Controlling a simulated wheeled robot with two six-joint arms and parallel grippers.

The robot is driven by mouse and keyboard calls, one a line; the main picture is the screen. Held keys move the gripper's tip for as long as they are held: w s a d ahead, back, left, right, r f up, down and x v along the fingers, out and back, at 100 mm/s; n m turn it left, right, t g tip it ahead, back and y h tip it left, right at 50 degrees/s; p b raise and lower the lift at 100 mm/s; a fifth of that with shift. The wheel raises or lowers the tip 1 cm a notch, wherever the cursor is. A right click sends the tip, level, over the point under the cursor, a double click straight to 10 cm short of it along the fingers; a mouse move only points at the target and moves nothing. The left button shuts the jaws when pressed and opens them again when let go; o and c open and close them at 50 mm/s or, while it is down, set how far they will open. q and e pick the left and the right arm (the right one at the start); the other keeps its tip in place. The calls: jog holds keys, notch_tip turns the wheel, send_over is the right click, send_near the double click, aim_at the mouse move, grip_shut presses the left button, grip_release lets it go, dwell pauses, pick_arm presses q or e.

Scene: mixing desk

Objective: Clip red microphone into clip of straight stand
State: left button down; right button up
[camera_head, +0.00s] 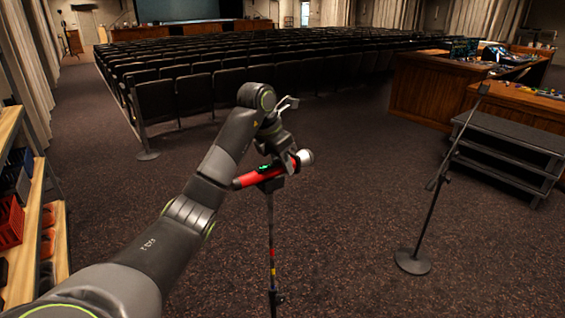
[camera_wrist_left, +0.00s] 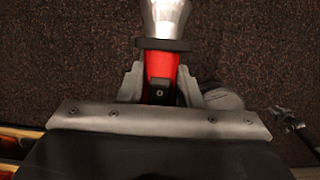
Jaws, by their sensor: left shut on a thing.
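The red microphone (camera_head: 246,180) lies nearly level, its silver head (camera_head: 305,157) to the right. My left gripper (camera_head: 285,165) is shut on it; in the left wrist view the fingers (camera_wrist_left: 160,85) sit on both sides of the red body (camera_wrist_left: 160,66), with the silver head (camera_wrist_left: 165,18) beyond them. A straight stand (camera_head: 270,230) with coloured bands rises directly below the microphone. A dark clip-like part (camera_head: 270,185) at its top meets the microphone's underside in the picture. I cannot tell whether the microphone is seated in it. My right gripper is out of view.
A second stand (camera_head: 433,190) with a round base (camera_head: 412,262) is at the right. Wooden shelves (camera_head: 25,250) with a red crate (camera_head: 10,222) stand at the left. Dark steps (camera_head: 505,150) and a wooden desk (camera_head: 425,92) are at the right. Carpet between the stands is clear.

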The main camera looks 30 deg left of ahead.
pick_arm(q)
jog(key=shift+f, duration=0.25)
dwell(0.6)
jog(key=shift+f+b, duration=0.5)
jog(key=shift+f, duration=0.1)
dwell(0.4)
jog(key=c, duration=0.6)
grip_release()
jog(key=shift+o, duration=0.2)
jog(key=shift+r, duration=0.15)
jog(key=shift+r+p, duration=2.4)
jog(key=shift+r, duration=1)
jog(key=shift+f, duration=0.1)
